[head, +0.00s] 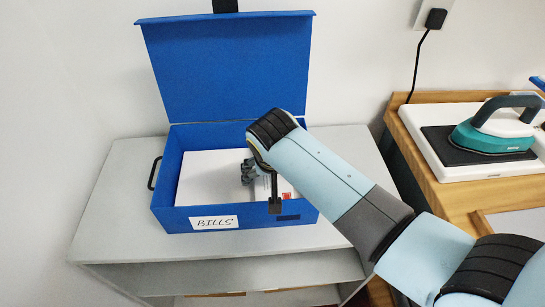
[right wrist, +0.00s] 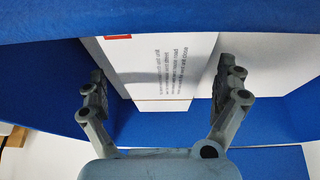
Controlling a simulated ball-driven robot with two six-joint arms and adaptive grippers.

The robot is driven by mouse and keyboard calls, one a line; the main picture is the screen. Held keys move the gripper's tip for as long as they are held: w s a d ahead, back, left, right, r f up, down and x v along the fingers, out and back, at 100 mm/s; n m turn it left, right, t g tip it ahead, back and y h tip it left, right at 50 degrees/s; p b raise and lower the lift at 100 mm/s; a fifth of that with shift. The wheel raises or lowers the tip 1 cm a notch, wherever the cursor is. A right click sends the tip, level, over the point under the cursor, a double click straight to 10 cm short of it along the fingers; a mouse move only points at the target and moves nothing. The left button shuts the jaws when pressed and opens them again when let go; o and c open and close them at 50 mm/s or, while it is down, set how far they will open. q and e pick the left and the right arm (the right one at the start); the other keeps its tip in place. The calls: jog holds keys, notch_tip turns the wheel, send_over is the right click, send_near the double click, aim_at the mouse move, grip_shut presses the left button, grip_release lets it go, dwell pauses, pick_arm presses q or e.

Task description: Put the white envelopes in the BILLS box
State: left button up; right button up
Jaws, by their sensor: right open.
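The blue BILLS box (head: 170,203) stands with its lid up on a grey cabinet, its handwritten label on the front. White envelopes (head: 205,172) lie inside it; one shows a red stamp at its right end. The envelopes (right wrist: 150,65) also show in the right wrist view, with printed address lines and a red mark. My right gripper (head: 250,178) is inside or just over the box opening, above the envelopes. In the right wrist view its two fingers (right wrist: 158,85) are spread apart with nothing gripped between them. My arm hides part of the box's right side. My left gripper is not seen.
The raised lid (head: 232,65) stands behind the box, near the wall. The grey cabinet top (head: 110,205) is clear left of the box. At right, a wooden counter (head: 440,190) holds a teal iron (head: 490,135) on a white stand, with a black plug above.

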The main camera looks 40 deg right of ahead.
jog(key=p+v, duration=0.9)
jog(key=p, duration=0.1)
jog(key=shift+r, duration=0.4)
jog(key=shift+v, duration=1.2)
jog(key=shift+a, duration=0.1)
